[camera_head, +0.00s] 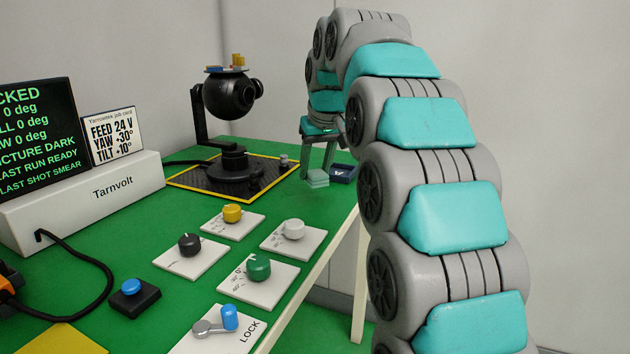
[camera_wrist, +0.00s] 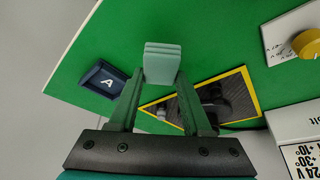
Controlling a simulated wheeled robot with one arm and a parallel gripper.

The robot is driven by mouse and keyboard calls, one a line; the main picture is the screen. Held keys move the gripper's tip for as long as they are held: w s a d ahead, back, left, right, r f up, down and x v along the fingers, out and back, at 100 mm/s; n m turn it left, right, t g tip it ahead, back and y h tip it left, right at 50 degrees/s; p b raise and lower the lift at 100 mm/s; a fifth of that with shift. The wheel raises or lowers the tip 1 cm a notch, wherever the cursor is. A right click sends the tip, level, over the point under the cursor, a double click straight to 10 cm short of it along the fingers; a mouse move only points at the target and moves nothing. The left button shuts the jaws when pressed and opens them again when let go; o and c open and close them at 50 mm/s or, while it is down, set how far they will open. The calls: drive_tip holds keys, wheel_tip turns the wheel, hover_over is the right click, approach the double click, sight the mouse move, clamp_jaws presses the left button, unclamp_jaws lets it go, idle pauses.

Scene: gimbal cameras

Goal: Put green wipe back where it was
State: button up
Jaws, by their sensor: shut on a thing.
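The green wipe (camera_head: 317,179) is a pale green, folded, layered pad. It also shows in the wrist view (camera_wrist: 162,62), between the fingertips. My gripper (camera_head: 317,171) points down over the far right part of the green table and is shut on the wipe; its fingers show in the wrist view too (camera_wrist: 161,80). A small dark blue tray marked A (camera_head: 343,174) stands just right of the wipe in the head view. In the wrist view the tray (camera_wrist: 88,91) is left of the wipe and shows no wipe in it. I cannot tell whether the wipe touches the table.
A black gimbal camera (camera_head: 229,97) stands on a yellow-edged dark mat (camera_head: 190,182) left of my gripper, with small blocks on top. Panels with knobs (camera_head: 259,268) and a Tarnvolt console (camera_head: 95,195) are nearer. The table's right edge is close to the tray.

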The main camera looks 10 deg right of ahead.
sight(317, 174)
drive_tip(key=shift+w+f, duration=0.1)
drive_tip(key=shift+f, duration=1.7)
drive_tip(key=shift+f, duration=0.15)
drive_tip(key=o, duration=1.2)
drive_tip(key=v, duration=1.2)
drive_tip(key=shift+r, duration=0.25)
drive_tip(key=shift+w, duration=0.1)
